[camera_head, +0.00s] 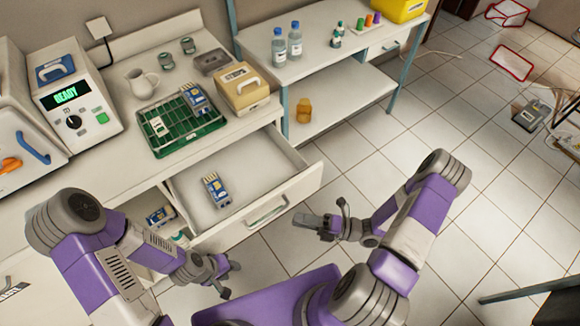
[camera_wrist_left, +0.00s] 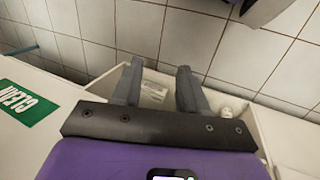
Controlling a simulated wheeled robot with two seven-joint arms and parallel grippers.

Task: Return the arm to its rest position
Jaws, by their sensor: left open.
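My left gripper (camera_head: 232,280) hangs low in front of the counter in the head view, near the lower cabinet. Its two fingers (camera_wrist_left: 160,70) stand apart with nothing between them in the left wrist view. My right gripper (camera_head: 318,226) is over the floor, just right of the open drawer's front, and holds nothing that I can see; its finger gap is unclear. My left arm (camera_head: 100,250) is bent at the lower left and my right arm (camera_head: 415,210) is bent at the right.
The open drawer (camera_head: 302,182) juts from the counter with a blue-and-white pack (camera_head: 215,190) inside. A lower compartment holds another pack (camera_head: 160,215). A green rack (camera_head: 212,122), a tan box (camera_head: 243,88) and a white jug (camera_head: 142,83) stand on the counter.

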